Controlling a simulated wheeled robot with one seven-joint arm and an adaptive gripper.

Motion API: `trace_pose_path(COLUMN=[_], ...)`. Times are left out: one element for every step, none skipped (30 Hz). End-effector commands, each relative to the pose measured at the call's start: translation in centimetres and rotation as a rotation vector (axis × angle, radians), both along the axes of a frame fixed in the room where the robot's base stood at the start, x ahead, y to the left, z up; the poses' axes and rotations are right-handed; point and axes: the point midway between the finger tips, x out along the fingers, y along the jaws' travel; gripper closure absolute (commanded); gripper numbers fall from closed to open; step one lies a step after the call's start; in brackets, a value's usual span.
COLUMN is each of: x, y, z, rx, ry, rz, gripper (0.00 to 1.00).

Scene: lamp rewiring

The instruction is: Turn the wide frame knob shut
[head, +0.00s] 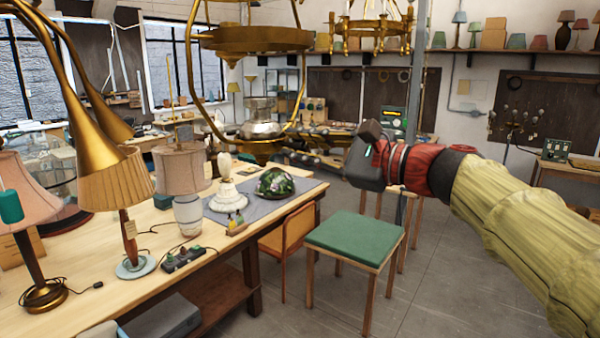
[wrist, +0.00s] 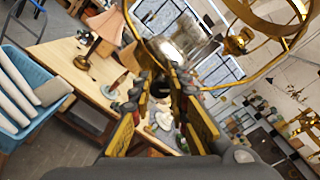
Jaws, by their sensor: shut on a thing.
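The wide brass hanging frame (head: 255,40) fills the top middle of the head view, with a silvery, glass-topped lamp body (head: 262,128) in its lower part. In the wrist view the frame (wrist: 278,60) curves across the upper right, and the silvery lamp body (wrist: 187,38) lies just beyond my fingertips. My gripper (wrist: 162,72) is shut on a small dark part (wrist: 160,88) between its fingers, which seems to be the frame knob. The fingers hide most of it.
A wooden workbench (head: 130,235) with several shaded lamps runs along the left. A green-topped stool (head: 355,238) stands below my gripper. A second brass chandelier (head: 372,28) hangs behind. A blue crate (wrist: 25,90) shows at the wrist view's left. The floor at right is clear.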

Motion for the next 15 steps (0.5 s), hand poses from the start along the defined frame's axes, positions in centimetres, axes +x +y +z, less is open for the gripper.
trace_pose_path(x=[-0.01, -0.01, -0.01, 0.00, 0.01, 0.00, 0.00, -0.02, -0.04, -0.04, -0.04, -0.02, -0.01, -0.01, -0.02], y=[0.01, 0.01, 0.02, 0.02, 0.02, 0.02, 0.02, 0.03, 0.04, 0.04, 0.04, 0.04, 0.04, 0.05, 0.05], z=[-0.65, -0.65, -0.62, -0.67, -0.71, -0.69, -0.69, -0.67, -0.66, -0.65, -0.62, -0.65, -0.67, -0.65, -0.65], rx=[-0.029, -0.045, -0.069, -0.086, -0.105, -0.127, -0.144, -0.162, -0.185, -0.203, -0.218, -0.241, -0.257, -0.273, -0.292], ry=[-0.038, -0.061, -0.091, -0.113, -0.135, -0.164, -0.187, -0.210, -0.240, -0.261, -0.282, -0.310, -0.330, -0.350, -0.375], rz=[0.001, 0.000, 0.000, 0.001, 0.001, 0.002, 0.002, 0.002, 0.002, 0.003, 0.002, 0.003, 0.003, 0.004, 0.004], gripper=[1.00, 1.00, 1.00, 1.00, 1.00, 1.00, 1.00, 1.00, 1.00, 1.00, 1.00, 1.00, 1.00, 1.00, 1.00])
